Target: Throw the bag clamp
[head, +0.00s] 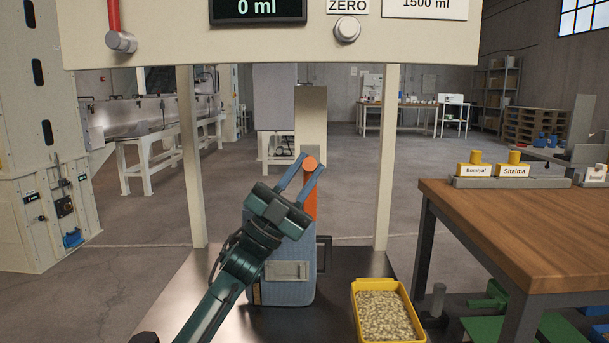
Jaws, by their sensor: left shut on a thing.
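The bag clamp appears as an orange lever (310,204) with a round orange end (310,163), standing upright in front of a pale column at the centre. My left gripper (304,165) reaches up from the lower left, and its two blue fingers are shut on the orange end. The fingers and the dark green gripper body cover part of the lever's lower length. Below it a blue-grey container (300,291) with a pale label stands on the dark base plate (345,316), partly hidden by my arm. My right gripper is not in view.
A beige panel (270,48) with a display reading 0 ml, a ZERO button (347,29) and a red lever (114,18) hangs overhead on two posts. A yellow tray of pellets (357,300) sits right of the container. A wooden table (520,225) stands at right.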

